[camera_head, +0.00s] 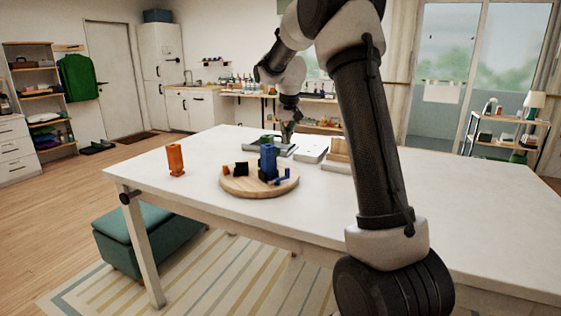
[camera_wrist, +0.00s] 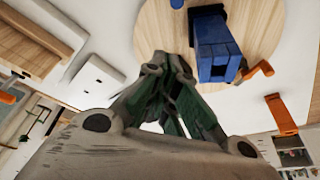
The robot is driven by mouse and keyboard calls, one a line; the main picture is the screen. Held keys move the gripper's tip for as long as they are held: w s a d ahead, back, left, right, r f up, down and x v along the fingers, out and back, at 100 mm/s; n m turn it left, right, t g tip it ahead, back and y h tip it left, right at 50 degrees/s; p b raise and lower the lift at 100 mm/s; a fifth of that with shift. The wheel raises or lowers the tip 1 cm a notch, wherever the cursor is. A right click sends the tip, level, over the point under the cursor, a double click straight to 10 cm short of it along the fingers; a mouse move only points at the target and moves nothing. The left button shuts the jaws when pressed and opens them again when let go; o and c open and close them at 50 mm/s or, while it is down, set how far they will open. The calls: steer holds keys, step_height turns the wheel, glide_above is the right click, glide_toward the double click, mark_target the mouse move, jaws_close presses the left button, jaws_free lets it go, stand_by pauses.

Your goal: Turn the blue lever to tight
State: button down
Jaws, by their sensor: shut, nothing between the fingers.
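A blue block-shaped fixture (camera_head: 268,160) stands upright on a round wooden board (camera_head: 232,188) on the white table. A small blue arm, which looks like the lever (camera_head: 283,177), sticks out low on its right side. In the wrist view the blue fixture (camera_wrist: 212,48) is near the top centre, right of my fingertips. A short orange-tipped piece (camera_wrist: 262,68) is beside it; its link to the lever is unclear. My gripper (camera_wrist: 172,65) is shut and empty. In the head view my gripper (camera_head: 287,132) is beyond the fixture, apart from it. Markings are too small to read.
A small black block (camera_head: 241,169) and an orange piece (camera_head: 226,171) are on the board's left. An orange upright holder (camera_head: 175,160) stands at the table's left. Grey and white flat boxes (camera_head: 312,149) and a wooden tray (camera_head: 338,155) lie behind. The table's front left is clear.

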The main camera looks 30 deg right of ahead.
steer(key=x, duration=1)
steer(key=s, duration=0.2)
steer(key=shift+s+a+r, duration=0.15)
steer(key=shift+s+a, duration=0.45)
steer(key=shift+s, duration=0.35)
